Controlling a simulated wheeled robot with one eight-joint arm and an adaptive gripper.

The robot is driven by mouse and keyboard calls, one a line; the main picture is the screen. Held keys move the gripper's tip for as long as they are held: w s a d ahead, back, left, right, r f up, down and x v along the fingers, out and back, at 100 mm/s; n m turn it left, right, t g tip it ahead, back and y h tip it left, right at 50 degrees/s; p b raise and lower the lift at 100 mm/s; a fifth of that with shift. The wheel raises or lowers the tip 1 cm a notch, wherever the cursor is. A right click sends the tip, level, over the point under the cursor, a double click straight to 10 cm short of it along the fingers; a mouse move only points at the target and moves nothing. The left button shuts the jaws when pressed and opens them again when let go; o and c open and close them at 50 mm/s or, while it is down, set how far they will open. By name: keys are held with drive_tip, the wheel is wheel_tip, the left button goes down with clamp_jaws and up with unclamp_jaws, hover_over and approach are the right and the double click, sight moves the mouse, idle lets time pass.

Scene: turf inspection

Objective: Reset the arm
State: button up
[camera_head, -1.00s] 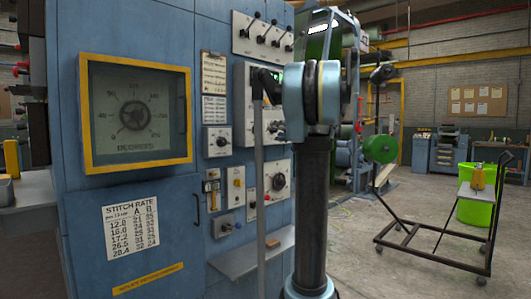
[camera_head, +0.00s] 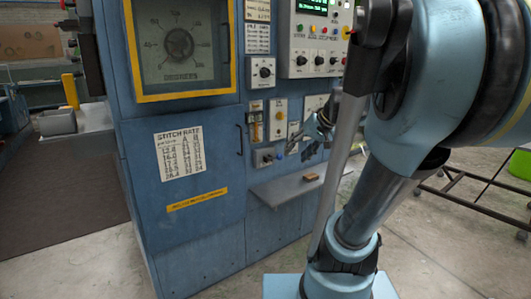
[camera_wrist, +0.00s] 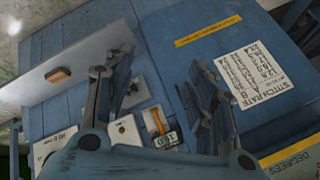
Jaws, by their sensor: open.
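My arm (camera_head: 405,110) is bent, with its big pale blue joint close to the camera at the right of the head view. Beyond the fingers lie the cabinet face, a small control plate and the stitch rate card (camera_wrist: 232,80). I cannot tell the exact gap to the panel.
The blue cabinet (camera_head: 190,240) stands ahead with a yellow-framed dial (camera_head: 178,50). A grey shelf (camera_head: 275,190) juts out below the controls, with a small brown block (camera_head: 311,177) on it. A wheeled trolley (camera_head: 460,195) stands at right. Floor is open at left.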

drive_tip(key=s+d+f+g+h, duration=0.1)
drive_tip(key=s+d+f+h, duration=0.2)
drive_tip(key=s+f, duration=0.5)
drive_tip(key=s+d+f+g+h, duration=0.1)
drive_tip(key=s+d+f, duration=0.3)
drive_tip(key=s+f, duration=0.4)
drive_tip(key=shift+s+d+f+g+h, duration=0.3)
drive_tip(key=shift+s+h, duration=0.1)
drive_tip(key=shift+h, duration=0.5)
drive_tip(key=shift+w+f, duration=0.2)
drive_tip(key=shift+w, duration=0.3)
